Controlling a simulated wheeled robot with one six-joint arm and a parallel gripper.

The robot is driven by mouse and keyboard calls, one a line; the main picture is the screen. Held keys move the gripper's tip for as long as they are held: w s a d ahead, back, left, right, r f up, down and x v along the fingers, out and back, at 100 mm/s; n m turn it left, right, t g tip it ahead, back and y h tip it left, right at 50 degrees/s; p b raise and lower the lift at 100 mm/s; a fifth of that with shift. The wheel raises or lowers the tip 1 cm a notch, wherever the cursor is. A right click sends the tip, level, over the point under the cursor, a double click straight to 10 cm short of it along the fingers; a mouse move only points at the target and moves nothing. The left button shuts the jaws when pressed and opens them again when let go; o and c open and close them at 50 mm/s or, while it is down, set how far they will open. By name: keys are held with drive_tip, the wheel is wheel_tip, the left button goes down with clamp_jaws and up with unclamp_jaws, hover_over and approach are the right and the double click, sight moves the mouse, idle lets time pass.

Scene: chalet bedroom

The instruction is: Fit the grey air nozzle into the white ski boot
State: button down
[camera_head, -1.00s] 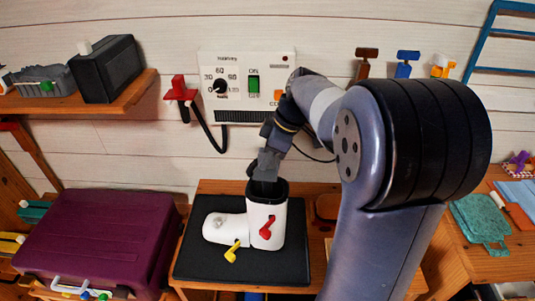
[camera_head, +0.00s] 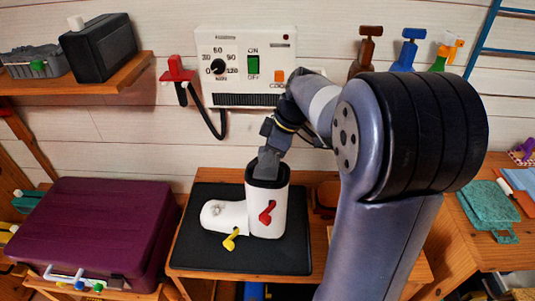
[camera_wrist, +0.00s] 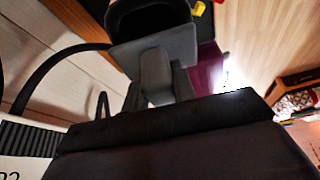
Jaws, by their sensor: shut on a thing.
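The white ski boot (camera_head: 267,222) stands upright on a black mat (camera_head: 205,255), toe to the left, with a red and a yellow buckle. Its dark cuff opening faces up and shows at the top of the wrist view (camera_wrist: 148,14). My gripper (camera_head: 268,160) is directly over the cuff, pointing down, shut on the grey air nozzle (camera_wrist: 178,47). The nozzle's grey plate lies close to the cuff opening and overlaps it in the wrist view. The nozzle's lower end is hidden, so I cannot tell how deep it sits.
A white wall dryer (camera_head: 240,82) with a dial and switches is behind the boot. A black hose (camera_wrist: 50,68) curves beside the gripper. A purple case (camera_head: 95,230) stands left of the mat. Bottles (camera_head: 407,52) stand at the back right.

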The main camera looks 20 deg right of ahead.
drive_tip(key=shift+f, duration=0.2)
drive_tip(key=shift+f+b, duration=0.9)
drive_tip(key=c, duration=1.1)
unclamp_jaws()
drive_tip(key=shift+r, duration=0.1)
drive_tip(key=shift+r, duration=0.1)
drive_tip(key=v, duration=1)
drive_tip(key=shift+r+p, duration=0.3)
drive_tip(key=shift+p, duration=0.05)
